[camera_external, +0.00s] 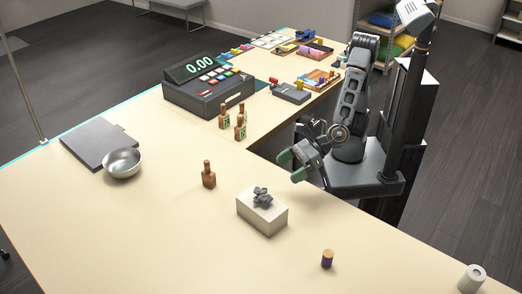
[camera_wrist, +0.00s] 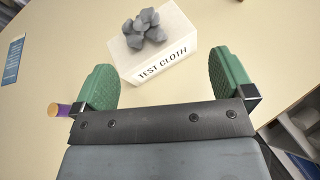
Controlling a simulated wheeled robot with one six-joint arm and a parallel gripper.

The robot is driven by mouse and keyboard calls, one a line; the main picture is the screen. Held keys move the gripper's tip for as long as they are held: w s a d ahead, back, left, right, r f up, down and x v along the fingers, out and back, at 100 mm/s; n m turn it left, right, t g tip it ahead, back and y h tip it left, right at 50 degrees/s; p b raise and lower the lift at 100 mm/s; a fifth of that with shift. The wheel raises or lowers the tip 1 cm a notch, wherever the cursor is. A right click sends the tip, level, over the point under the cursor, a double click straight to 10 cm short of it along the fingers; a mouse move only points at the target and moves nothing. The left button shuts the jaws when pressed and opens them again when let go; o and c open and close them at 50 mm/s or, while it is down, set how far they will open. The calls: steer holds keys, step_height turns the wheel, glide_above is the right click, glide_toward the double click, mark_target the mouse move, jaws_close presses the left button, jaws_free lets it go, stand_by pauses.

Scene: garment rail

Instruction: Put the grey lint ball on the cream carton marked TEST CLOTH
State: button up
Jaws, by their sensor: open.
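The grey lint ball (camera_external: 262,196), a lumpy dark grey clump, rests on top of the cream carton (camera_external: 257,218). In the wrist view the lint ball (camera_wrist: 143,27) sits on the carton's top, and the carton's near side (camera_wrist: 165,67) reads TEST CLOTH. My gripper (camera_external: 291,167) is open and empty, behind and to the right of the carton in the outside view. In the wrist view the green-padded fingers of my gripper (camera_wrist: 168,80) are spread wide, apart from the carton and the lint ball.
A brown bottle (camera_external: 209,176) stands left of the carton, with more bottles (camera_external: 240,128) farther back. A purple cylinder with a tan top (camera_external: 327,259) is front right; a white roll (camera_external: 471,279) is at the right edge. A metal bowl (camera_external: 123,163) and cash register (camera_external: 208,88) are left and back.

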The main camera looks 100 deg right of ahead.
steer(key=w+d+m+g+h, duration=0.3)
steer(key=d+m+h, duration=0.5)
steer(key=d+m, duration=1.35)
steer(key=s+d+m+g+y, duration=0.4)
steer(key=s+d+m, duration=0.4)
steer(key=m, duration=0.9)
steer(key=shift+s+d+f+g, duration=0.25)
steer(key=shift+s+d+g, duration=0.25)
steer(key=shift+g, duration=0.3)
